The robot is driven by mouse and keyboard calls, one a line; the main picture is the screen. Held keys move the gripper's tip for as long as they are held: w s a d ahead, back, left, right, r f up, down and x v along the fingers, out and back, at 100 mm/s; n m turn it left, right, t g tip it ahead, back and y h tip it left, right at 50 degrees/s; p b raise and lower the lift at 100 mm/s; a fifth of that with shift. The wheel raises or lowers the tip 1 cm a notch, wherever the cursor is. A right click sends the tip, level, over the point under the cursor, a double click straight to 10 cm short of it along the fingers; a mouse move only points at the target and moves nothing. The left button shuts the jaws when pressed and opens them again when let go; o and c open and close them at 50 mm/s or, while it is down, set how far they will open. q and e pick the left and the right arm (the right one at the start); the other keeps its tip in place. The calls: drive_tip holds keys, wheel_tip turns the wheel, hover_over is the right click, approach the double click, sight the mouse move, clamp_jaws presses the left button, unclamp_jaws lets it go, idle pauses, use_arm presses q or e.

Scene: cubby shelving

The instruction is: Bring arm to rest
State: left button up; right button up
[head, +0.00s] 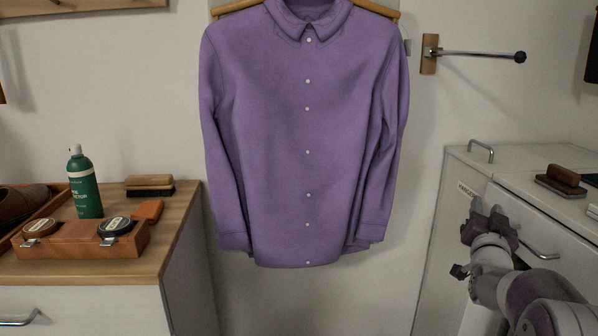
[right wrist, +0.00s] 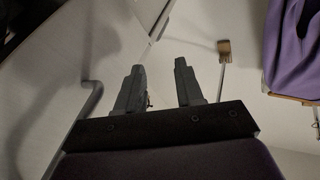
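My right gripper (head: 489,212) is at the lower right of the head view, in front of the white cabinet (head: 430,235). In the right wrist view its two fingers (right wrist: 160,88) stand apart with nothing between them, so it is open and empty. The purple shirt (head: 300,140) hangs on a wooden hanger against the wall, left of the gripper and well apart from it. Part of the shirt also shows at the right of the right wrist view (right wrist: 295,50). My left gripper is not in view.
A wall hook rod (head: 470,54) sticks out above the cabinet. The cabinet has metal handles (head: 540,249) close to my right gripper, and a brown brush (head: 561,180) on top. At left, a wooden counter (head: 185,215) holds a green spray can (head: 84,185) and polish tins.

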drive_tip(key=s+a+f+n+g+y+p, duration=0.2)
drive_tip(key=s+a+n+g+y+p, duration=0.15)
drive_tip(key=s+a+g+p, duration=0.5)
drive_tip(key=s+a+f+n+g+y+p, duration=0.2)
drive_tip(key=s+a+g+y+p, duration=0.4)
drive_tip(key=s+p, duration=0.5)
use_arm(q)
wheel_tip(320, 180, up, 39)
drive_tip(key=p, duration=1.7)
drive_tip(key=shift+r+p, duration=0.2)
drive_tip(key=shift+p, duration=0.1)
use_arm(e)
drive_tip(key=s+a+r+n+g, duration=0.1)
drive_tip(key=s+a+r, duration=0.3)
drive_tip(key=s+r, duration=0.2)
drive_tip(key=s+a+r+n+g+h, duration=0.1)
drive_tip(key=s+a+r, duration=0.3)
drive_tip(key=r, duration=0.4)
drive_tip(key=shift+s+r+n+g, duration=0.35)
drive_tip(key=shift+s+n, duration=0.2)
drive_tip(key=shift+s, duration=0.35)
